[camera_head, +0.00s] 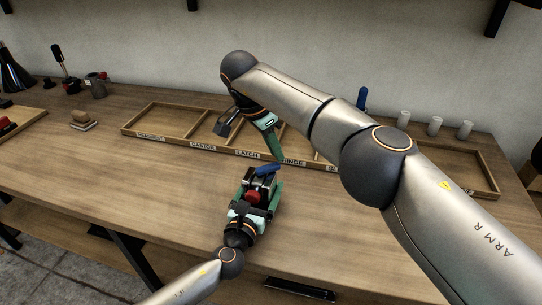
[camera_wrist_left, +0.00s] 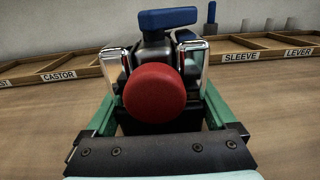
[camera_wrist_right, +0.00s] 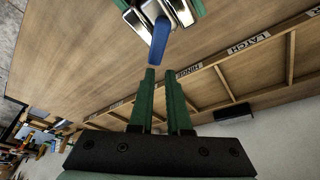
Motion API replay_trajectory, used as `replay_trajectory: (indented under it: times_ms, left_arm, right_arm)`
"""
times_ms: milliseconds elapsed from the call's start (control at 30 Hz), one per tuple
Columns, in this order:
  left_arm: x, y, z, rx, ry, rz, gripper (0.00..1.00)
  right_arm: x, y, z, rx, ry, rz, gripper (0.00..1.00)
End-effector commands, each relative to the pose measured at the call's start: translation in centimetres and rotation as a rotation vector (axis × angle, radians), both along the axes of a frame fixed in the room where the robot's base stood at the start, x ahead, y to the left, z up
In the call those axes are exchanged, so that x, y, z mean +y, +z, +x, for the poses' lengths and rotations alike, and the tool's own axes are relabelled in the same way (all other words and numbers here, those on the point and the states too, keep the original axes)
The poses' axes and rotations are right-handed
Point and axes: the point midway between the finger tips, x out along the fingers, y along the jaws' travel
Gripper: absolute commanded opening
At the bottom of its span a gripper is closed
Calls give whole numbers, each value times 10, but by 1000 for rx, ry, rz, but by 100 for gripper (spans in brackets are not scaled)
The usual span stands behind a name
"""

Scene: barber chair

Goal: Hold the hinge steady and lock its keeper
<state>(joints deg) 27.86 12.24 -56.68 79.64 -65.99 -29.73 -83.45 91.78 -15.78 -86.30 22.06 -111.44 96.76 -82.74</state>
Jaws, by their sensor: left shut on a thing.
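The hinge (camera_head: 262,187) is a dark block with a red knob (camera_wrist_left: 153,94), bright metal sides and a blue keeper lever (camera_head: 267,169). My left gripper (camera_head: 258,196) is shut on the hinge, with one green finger on each side. In the left wrist view the blue lever (camera_wrist_left: 167,17) lies crosswise on top, pointing right. My right gripper (camera_head: 277,153) is above and behind the hinge, pointing down. In the right wrist view its fingertips (camera_wrist_right: 160,74) are a little apart and empty. The blue lever (camera_wrist_right: 158,42) is just beyond them; contact is not visible.
A wooden tray (camera_head: 165,145) with labelled compartments, including CASTOR, LATCH and HINGE, runs along the back of the bench. White cylinders (camera_head: 435,126) stand behind its right part. A small tan-topped block (camera_head: 83,121) is at left. The bench left of the hinge is clear.

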Motion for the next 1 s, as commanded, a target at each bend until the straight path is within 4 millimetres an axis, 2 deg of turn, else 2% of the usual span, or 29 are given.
replay_trajectory:
  times_ms: [33, 100, 133, 300, 500, 600, 767, 867, 1000]
  left_arm:
    - [0, -1, 0, 2, -1, 1, 0]
    - [0, -1, 0, 2, -1, 1, 0]
    - [0, -1, 0, 2, -1, 1, 0]
    - [0, -1, 0, 2, -1, 1, 0]
    - [0, -1, 0, 2, -1, 1, 0]
    - [0, -1, 0, 2, -1, 1, 0]
    - [0, -1, 0, 2, -1, 1, 0]
    - [0, -1, 0, 2, -1, 1, 0]
    - [0, -1, 0, 2, -1, 1, 0]
  right_arm:
    - [-1, 4, 4, 15, 99, 16, 9]
    - [1, 10, 8, 33, 259, 36, 1]
    - [2, 13, 9, 40, 329, 43, 0]
    - [6, 33, 13, 50, 723, 67, 0]
    - [8, 57, 11, 22, 1107, 54, 0]
    - [9, 66, 9, 6, 1231, 39, 0]
    - [10, 72, 8, -7, 1330, 25, 0]
    - [10, 65, 10, -7, 1346, 23, 0]
    - [12, 44, 16, -4, 1345, 24, 0]
